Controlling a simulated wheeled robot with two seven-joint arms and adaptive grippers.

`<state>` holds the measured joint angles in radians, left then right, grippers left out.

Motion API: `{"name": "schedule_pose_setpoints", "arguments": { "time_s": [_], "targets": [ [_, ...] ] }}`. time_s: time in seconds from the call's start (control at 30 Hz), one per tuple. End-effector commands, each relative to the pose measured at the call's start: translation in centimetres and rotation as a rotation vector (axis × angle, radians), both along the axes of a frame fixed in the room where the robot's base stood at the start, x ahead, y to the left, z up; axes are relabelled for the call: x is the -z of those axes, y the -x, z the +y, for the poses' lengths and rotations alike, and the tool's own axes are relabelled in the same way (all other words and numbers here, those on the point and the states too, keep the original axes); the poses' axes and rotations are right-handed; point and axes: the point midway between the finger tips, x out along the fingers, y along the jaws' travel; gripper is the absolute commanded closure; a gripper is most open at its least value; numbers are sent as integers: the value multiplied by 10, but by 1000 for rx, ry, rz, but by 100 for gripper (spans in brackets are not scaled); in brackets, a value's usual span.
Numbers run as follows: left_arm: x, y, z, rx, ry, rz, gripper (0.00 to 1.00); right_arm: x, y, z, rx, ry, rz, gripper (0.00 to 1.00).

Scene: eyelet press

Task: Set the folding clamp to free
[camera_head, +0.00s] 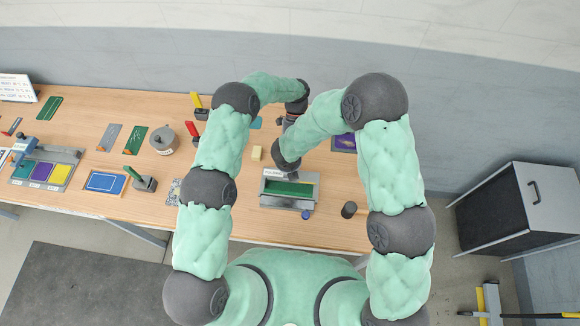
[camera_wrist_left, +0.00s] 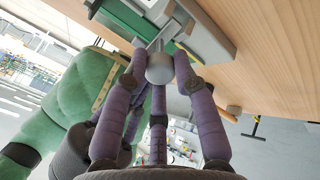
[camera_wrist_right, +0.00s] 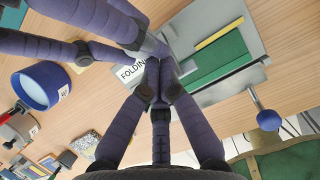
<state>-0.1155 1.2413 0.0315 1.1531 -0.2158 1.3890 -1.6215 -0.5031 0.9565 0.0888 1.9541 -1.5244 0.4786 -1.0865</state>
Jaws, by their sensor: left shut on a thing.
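The folding clamp (camera_head: 315,192) is a grey frame with a green panel, lying in front of me on the table. Its green panel and "FOLDING" label also show in the right wrist view (camera_wrist_right: 218,60). A blue ball knob (camera_wrist_right: 268,120) sticks out on a rod at its side. In the left wrist view my left gripper (camera_wrist_left: 156,72) is shut around a grey round knob (camera_wrist_left: 160,68) at the clamp. My right gripper (camera_wrist_right: 160,72) has its fingertips close together, apparently empty, over the label edge. My arms hide much of both grippers in the head view.
A blue-rimmed cup or roll (camera_wrist_right: 42,86) stands left in the right wrist view. A dark cylinder (camera_head: 349,210) stands right of the clamp.

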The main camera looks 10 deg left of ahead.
Motion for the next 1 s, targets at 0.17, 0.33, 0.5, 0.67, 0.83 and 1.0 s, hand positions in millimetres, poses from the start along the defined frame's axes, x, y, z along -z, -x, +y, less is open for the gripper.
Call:
{"name": "schedule_pose_setpoints", "arguments": {
  "time_s": [0.17,0.33,0.5,0.67,0.83,1.0],
  "targets": [
    [0,1,0,1,-2,5,100,-4,-7,0,6,-1,-14,100],
    [0,2,0,1,-2,8,48,-5,-8,0,6,-1,-16,100],
    [0,3,1,3,-2,11,48,-4,-7,0,6,-1,-15,100],
    [0,3,1,3,-2,11,48,-4,-7,-1,5,0,-14,100],
    [-4,-1,1,3,-2,8,48,-4,-6,-1,5,1,-13,100],
    [-21,-14,0,1,-1,4,48,-3,-5,-1,4,1,-11,100]
  ]
}}
